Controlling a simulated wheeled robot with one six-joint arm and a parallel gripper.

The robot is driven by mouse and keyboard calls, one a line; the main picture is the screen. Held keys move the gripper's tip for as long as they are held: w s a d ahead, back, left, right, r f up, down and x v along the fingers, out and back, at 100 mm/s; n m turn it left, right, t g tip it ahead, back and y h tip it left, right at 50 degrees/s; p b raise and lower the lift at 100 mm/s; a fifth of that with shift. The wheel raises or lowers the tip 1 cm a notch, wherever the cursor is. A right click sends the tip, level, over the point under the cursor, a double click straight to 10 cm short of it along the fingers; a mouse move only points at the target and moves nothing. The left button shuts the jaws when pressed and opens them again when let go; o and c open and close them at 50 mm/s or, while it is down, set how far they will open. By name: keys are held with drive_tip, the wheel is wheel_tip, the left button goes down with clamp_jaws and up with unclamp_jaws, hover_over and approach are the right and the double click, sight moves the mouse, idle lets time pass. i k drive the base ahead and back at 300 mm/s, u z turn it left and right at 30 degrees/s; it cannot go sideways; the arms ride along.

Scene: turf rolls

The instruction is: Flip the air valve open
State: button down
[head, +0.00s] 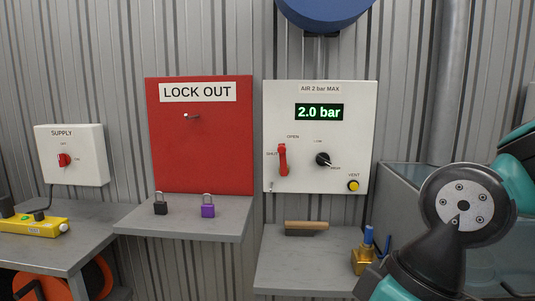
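The air valve is a red lever (283,160) on the white air panel (320,182) in the head view. It stands upright, with the word OPEN above it and SHUT to its left. Which end is the pivot is too small to tell. The green display (319,112) above reads 2.0 bar. My arm shows at the lower right, well apart from the lever. My gripper is outside the frame, so its state does not show.
A black knob (322,159) and a yellow VENT button (353,185) share the panel. A shelf (285,275) below holds a wooden-handled tool (306,227) and a brass fitting (363,260). The red lockout board (200,135) is left, with two padlocks beneath. Space before the panel is clear.

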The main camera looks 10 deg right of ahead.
sight(282, 148)
drive_tip(key=u, duration=0.55)
drive_tip(key=i, duration=0.95)
drive_tip(key=z, duration=0.25)
